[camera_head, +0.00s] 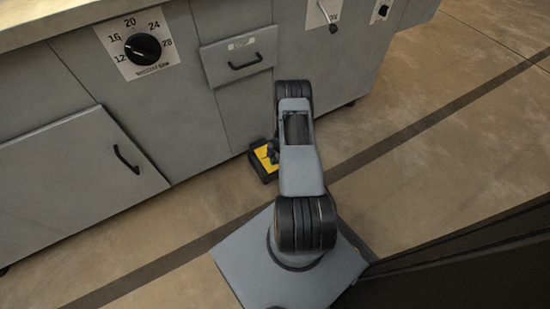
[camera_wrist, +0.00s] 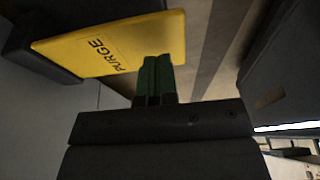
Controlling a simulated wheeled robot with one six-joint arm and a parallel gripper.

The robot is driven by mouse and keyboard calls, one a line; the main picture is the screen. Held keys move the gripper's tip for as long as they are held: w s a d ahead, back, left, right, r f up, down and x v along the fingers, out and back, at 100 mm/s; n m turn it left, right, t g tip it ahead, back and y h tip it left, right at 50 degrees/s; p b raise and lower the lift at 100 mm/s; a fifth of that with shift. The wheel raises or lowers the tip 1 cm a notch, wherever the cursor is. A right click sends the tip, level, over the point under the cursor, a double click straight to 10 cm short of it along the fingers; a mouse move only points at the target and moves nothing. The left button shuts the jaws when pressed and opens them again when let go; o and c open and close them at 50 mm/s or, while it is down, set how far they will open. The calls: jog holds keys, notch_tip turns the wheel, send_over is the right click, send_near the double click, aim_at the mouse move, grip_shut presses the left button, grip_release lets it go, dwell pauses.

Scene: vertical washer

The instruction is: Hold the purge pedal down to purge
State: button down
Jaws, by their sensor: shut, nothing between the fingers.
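The purge pedal (camera_head: 264,159) is a yellow plate on a dark base, on the floor at the foot of the grey machine. In the wrist view the yellow pedal plate (camera_wrist: 110,45) fills the top left, with the word PURGE on it. My gripper (camera_wrist: 155,62) has its two green fingers together and empty, with the tips overlapping the pedal's edge in the picture. I cannot tell whether they touch it or whether the pedal is pressed. In the head view my arm hides part of the pedal and most of my gripper.
The grey machine (camera_head: 190,110) stands behind the pedal, with a dial (camera_head: 143,48), a small drawer (camera_head: 240,58) and a hinged panel (camera_head: 75,185) with a black handle. A lever (camera_head: 328,18) is at the top right. The floor (camera_head: 440,130) to the right is clear.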

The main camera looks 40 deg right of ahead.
aim_at(275, 166)
jog(key=shift+f, duration=0.45)
jog(key=f+b, duration=0.2)
jog(key=b, duration=0.1)
jog(key=f+b, duration=0.2)
jog(key=shift+s, duration=0.25)
jog(key=shift+s+a+f, duration=0.1)
jog(key=shift+s, duration=0.05)
dwell(1.2)
dwell(0.4)
jog(key=r+p, duration=0.2)
jog(key=r, duration=0.3)
jog(key=shift+s+p, duration=0.3)
jog(key=shift+p, duration=0.1)
notch_tip(275, 166, up, 9)
jog(key=s+d+p, duration=0.2)
jog(key=p, duration=0.1)
jog(key=shift+s+d+p, duration=0.3)
jog(key=shift+s, duration=0.05)
jog(key=shift+f, duration=0.1)
